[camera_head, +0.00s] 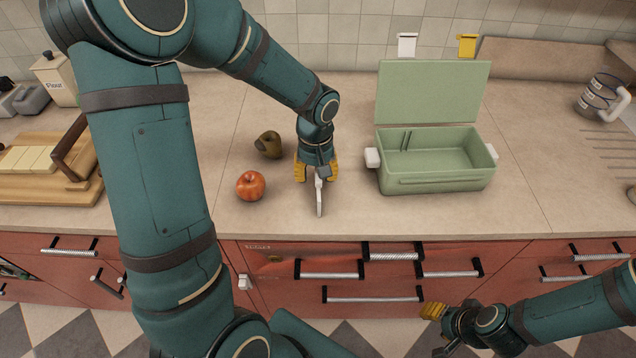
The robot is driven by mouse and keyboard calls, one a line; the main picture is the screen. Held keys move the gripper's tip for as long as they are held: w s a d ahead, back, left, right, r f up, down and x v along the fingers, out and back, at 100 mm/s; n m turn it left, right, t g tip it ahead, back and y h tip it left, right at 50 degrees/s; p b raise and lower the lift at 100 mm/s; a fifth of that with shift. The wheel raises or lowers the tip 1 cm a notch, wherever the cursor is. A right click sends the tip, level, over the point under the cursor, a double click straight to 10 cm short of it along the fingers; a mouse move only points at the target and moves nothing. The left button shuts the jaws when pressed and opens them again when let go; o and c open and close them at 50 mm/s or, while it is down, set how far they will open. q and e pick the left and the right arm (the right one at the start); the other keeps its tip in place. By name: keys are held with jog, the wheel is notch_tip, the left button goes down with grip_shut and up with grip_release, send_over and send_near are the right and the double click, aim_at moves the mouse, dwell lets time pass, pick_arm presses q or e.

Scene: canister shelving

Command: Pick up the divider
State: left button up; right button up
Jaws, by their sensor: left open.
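A thin pale upright piece, which looks like the divider (319,196), stands on the counter left of the green box. My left gripper (316,174) points down at its far end. Its yellow fingers are spread, one on each side of the piece, and I cannot tell whether they touch it. The green box (436,187) is open, with its lid (432,92) raised at the back and slots in its inner wall. My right gripper (434,311) is low at the right, in front of the drawers, away from the counter objects; its finger gap is unclear.
A cutting board (40,191) with sliced food is at the far left. A glass mug-like jar (601,95) stands at the far right. The counter right of the box is mostly clear.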

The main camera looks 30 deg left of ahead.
pick_arm(q)
jog(key=f, duration=0.4)
jog(key=shift+w+d+f+b, duration=0.1)
jog(key=shift+d+f+b, duration=0.1)
jog(key=shift+f+b, duration=0.15)
grip_shut()
